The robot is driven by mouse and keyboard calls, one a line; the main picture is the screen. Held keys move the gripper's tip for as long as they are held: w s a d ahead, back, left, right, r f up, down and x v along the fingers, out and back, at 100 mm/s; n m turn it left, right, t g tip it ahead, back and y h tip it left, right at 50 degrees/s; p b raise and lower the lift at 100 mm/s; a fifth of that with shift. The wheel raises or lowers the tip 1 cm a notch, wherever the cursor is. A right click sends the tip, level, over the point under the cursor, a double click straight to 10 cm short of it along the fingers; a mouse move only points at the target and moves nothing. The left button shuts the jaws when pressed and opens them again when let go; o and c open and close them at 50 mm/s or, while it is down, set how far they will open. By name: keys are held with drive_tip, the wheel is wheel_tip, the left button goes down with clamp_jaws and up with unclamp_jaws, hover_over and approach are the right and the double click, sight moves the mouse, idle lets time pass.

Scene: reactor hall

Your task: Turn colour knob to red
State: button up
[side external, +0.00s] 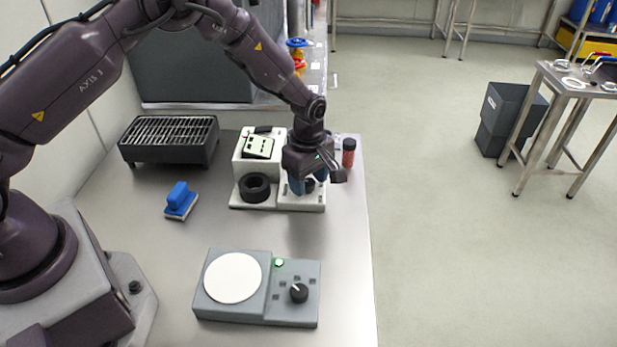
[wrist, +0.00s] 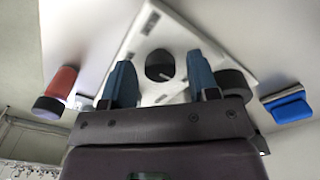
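My gripper (side external: 308,187) is above the right part of a white device (side external: 242,196). Its two blue fingers are open and apart in the wrist view (wrist: 160,64). A dark round knob (wrist: 160,66) with a light pointer line shows between them on the white panel (wrist: 185,42), with small dark labels around it. I cannot tell whether the fingers touch it. A second black knob (side external: 299,293) with a white pointer is on a grey device (side external: 215,314), with small square marks around it and a green light (side external: 279,262). No colour names are readable, so which is the colour knob is unclear.
A black ring (side external: 255,187) is on the white device's left part. A red jar with a dark lid (side external: 348,152) stands right of my gripper. A blue-handled brush (side external: 180,200) and a dark grill-topped box (side external: 168,140) are left. The bench between the devices is clear.

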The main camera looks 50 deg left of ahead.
drive_tip(key=c, duration=0.8)
drive_tip(key=shift+m, duration=0.3)
drive_tip(key=m, duration=0.5)
drive_tip(key=shift+m, duration=0.3)
drive_tip(key=m, duration=0.9)
drive_tip(key=shift+r, duration=0.1)
drive_tip(key=m, duration=0.3)
drive_tip(key=shift+m, duration=0.3)
drive_tip(key=m, duration=0.6)
drive_tip(key=shift+m, duration=0.3)
